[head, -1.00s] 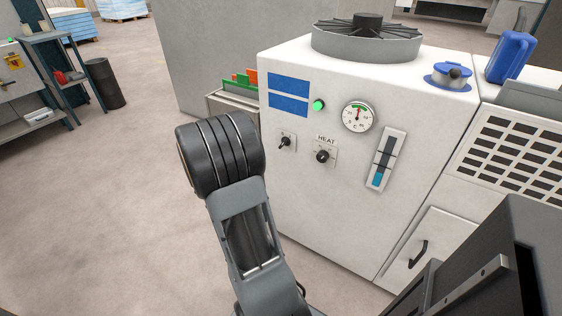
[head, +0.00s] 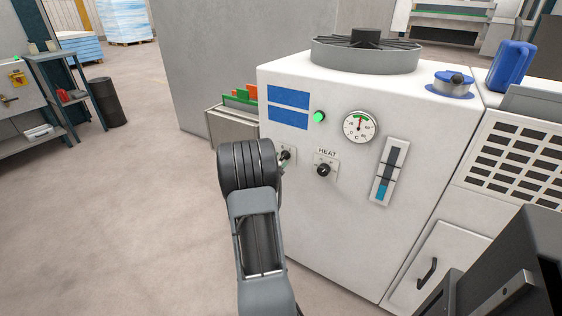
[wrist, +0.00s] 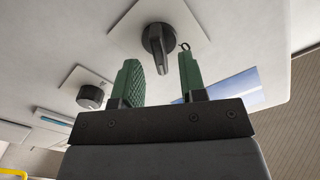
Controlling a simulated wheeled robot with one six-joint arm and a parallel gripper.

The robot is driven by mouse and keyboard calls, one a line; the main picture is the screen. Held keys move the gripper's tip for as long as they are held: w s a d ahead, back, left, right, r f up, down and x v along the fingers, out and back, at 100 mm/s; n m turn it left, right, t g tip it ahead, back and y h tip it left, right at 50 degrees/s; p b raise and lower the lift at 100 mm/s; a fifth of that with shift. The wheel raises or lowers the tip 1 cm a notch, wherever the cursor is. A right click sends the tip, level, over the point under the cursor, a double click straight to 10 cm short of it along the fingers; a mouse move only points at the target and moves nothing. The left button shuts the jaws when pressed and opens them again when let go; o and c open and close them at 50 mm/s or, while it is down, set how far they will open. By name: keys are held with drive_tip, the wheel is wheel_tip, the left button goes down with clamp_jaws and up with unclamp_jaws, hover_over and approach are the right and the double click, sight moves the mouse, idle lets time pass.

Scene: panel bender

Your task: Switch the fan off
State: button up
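The fan (head: 364,52) is a dark-bladed wheel in a grey ring on top of a white cabinet (head: 330,220). A small black switch (head: 285,155) on a pale plate sits on the cabinet's front, partly covered by my arm in the head view. In the wrist view, the black switch (wrist: 157,48) stands out from its plate, just beyond and between my fingertips. My gripper (wrist: 163,80) has two green fingers, spread apart with nothing between them. It faces the switch, and no clear contact shows. In the head view my gripper is mostly hidden behind my arm.
The HEAT knob (head: 323,170) is right of the switch and also shows in the wrist view (wrist: 90,97). A lit green lamp (head: 319,117), a dial gauge (head: 359,127) and a level strip (head: 390,171) are nearby. A folder bin (head: 232,125) stands left of the cabinet.

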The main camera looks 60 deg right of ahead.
drive_tip(key=shift+d, duration=1.1)
clamp_jaws()
drive_tip(key=shift+a, duration=0.15)
